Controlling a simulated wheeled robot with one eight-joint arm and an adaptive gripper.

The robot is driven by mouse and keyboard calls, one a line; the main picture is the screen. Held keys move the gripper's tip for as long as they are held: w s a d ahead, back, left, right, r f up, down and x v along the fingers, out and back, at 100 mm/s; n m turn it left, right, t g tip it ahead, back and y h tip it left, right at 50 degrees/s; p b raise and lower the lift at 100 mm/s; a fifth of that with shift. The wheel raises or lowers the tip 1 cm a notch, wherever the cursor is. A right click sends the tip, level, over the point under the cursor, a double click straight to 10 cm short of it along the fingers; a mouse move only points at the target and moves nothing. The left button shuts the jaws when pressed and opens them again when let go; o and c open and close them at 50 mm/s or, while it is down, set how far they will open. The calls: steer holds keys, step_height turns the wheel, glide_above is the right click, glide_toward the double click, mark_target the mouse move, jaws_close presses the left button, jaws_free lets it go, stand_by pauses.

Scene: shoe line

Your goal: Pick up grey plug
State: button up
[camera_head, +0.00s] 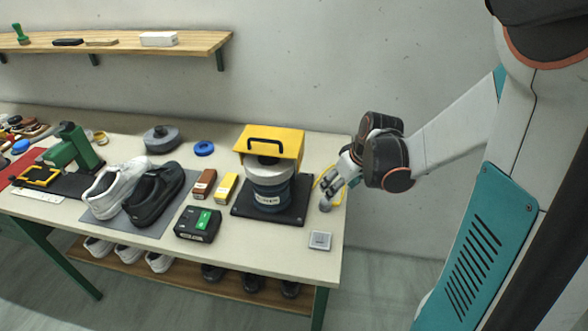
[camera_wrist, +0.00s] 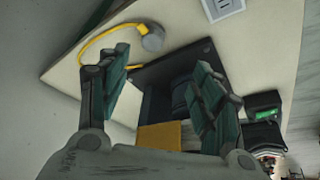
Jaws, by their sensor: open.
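The grey plug (camera_head: 325,206) lies on the table near its right edge, at the end of a yellow cable (camera_head: 342,192). In the wrist view the plug (camera_wrist: 152,38) shows just beyond the fingertips, with the cable curving off to the left. My gripper (camera_head: 331,186) is above and just behind the plug in the head view. In the wrist view my gripper (camera_wrist: 161,60) has its two green-padded fingers spread with nothing between the tips. The plug does not appear to be touched.
A yellow-topped machine (camera_head: 270,185) on a dark base (camera_head: 238,208) stands left of my gripper. A pale socket plate (camera_head: 320,240) lies in front of the plug. A black box (camera_head: 198,224) and a pair of shoes (camera_head: 154,195) are farther left.

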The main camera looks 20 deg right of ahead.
mark_target(326, 200)
steer(key=b+x, duration=0.1)
steer(key=x, duration=0.5)
steer(key=b+x, duration=0.1)
steer(key=x, duration=0.2)
steer(key=shift+w+d+f+b, duration=0.15)
steer(key=shift+d+f+b, duration=0.15)
steer(key=shift+d+b, duration=0.05)
steer(key=shift+w+b+x, duration=0.25)
steer(key=shift+b+x, duration=0.25)
steer(key=shift+x, duration=0.8)
steer(key=shift+w+b+x, duration=0.25)
steer(key=shift+b+x, duration=0.25)
steer(key=shift+x, duration=0.75)
steer(key=shift+d+r, duration=0.15)
steer(key=shift+r, duration=0.1)
steer(key=shift+c, duration=0.6)
steer(key=c, duration=1.1)
